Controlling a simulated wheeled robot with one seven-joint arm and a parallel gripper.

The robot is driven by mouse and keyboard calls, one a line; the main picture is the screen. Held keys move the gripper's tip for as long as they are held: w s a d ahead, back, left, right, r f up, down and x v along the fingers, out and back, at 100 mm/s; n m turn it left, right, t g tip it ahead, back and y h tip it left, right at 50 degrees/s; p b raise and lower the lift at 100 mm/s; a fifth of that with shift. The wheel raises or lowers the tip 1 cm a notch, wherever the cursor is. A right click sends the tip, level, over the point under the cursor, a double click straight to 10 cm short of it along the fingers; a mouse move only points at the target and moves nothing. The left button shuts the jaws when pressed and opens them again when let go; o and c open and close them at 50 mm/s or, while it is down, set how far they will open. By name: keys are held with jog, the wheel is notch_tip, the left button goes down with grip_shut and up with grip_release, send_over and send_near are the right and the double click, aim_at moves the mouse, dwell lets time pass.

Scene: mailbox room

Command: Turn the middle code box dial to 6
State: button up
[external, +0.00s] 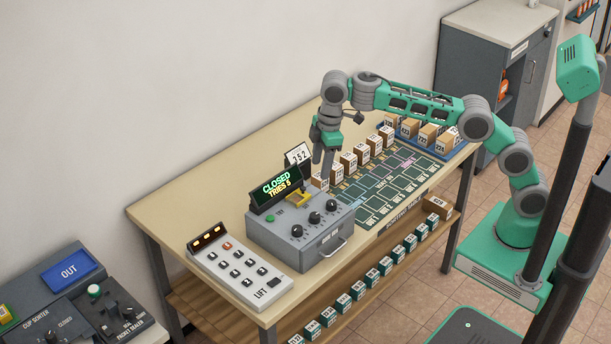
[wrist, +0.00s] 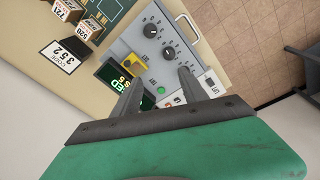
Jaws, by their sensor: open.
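The grey code box (external: 290,247) sits on the table with three black dials on its sloped face. The middle dial (external: 315,218) lies between the right dial (external: 331,205) and the left dial (external: 297,231); its setting is too small to read. In the wrist view, the middle dial (wrist: 168,53) is just beyond the fingers, and a finger hides the area of the left dial. The box display (external: 277,187) reads CLOSED, TRIES 5. My gripper (external: 322,178) is open and empty, above and behind the box, apart from the dials; its fingers also show in the wrist view (wrist: 158,86).
A card reading 352 (external: 298,154) stands behind the box. A yellow part (external: 297,198) and a green button (external: 270,218) are on the box. A LIFT keypad (external: 240,272) lies at left. Small numbered boxes (external: 362,153) and a dark green mat (external: 385,188) are at right.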

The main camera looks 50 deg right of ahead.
jog(key=s+d, duration=0.3)
jog(key=d, duration=0.1)
jog(key=m+t+y, duration=0.2)
jog(key=m, duration=0.1)
send_near(315, 215)
jog(key=p+x, duration=0.1)
jog(key=x, duration=0.7)
jog(key=shift+w+f, duration=0.2)
jog(key=shift+f, duration=0.05)
grip_shut()
